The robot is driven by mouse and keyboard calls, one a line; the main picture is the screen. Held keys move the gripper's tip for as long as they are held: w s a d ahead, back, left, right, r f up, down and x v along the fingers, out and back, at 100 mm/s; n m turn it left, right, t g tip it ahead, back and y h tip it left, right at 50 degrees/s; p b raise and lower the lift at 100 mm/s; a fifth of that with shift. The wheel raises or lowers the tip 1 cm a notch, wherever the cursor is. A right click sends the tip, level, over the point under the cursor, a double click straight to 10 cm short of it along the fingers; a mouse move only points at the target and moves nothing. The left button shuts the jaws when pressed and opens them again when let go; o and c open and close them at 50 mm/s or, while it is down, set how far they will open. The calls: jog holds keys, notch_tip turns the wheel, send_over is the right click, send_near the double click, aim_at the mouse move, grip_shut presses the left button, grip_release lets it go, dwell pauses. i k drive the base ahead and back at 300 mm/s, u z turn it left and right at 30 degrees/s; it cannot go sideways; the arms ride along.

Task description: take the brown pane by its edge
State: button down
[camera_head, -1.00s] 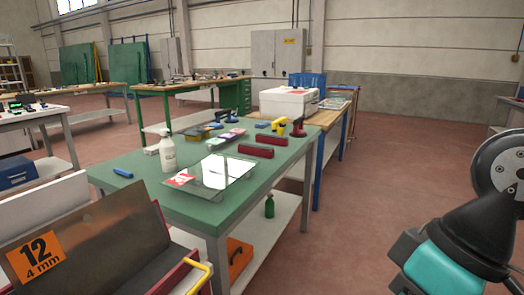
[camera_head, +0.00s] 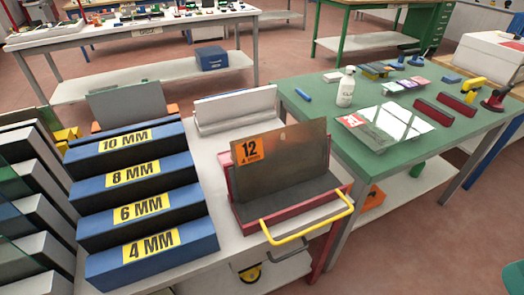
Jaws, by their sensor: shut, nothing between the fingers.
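The brown pane (camera_head: 298,160) stands nearly upright, leaning slightly, in a dark-lined red holder (camera_head: 283,217) with a yellow handle. An orange label with 12 on it is on the pane's upper left. The pane's top edge and right edge are clear of other things. Its lower edge sits down in the holder and is hidden. My gripper is not in view; only a small teal bit of my arm shows at the bottom right corner.
Left of the holder, blue racks (camera_head: 138,215) are marked 10, 8, 6 and 4 MM. A white block (camera_head: 236,108) stands behind the pane. At right, a green table (camera_head: 400,165) bears a clear pane, a white bottle (camera_head: 346,88) and dark red blocks. Floor is open at lower right.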

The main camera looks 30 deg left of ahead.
aim_at(271, 162)
jog(key=u, duration=1.05)
jog(key=k, duration=0.5)
jog(key=z, duration=0.6)
jog(key=i, duration=1.3)
jog(key=u, duration=1.15)
jog(key=i, duration=0.25)
jog(key=u, duration=0.15)
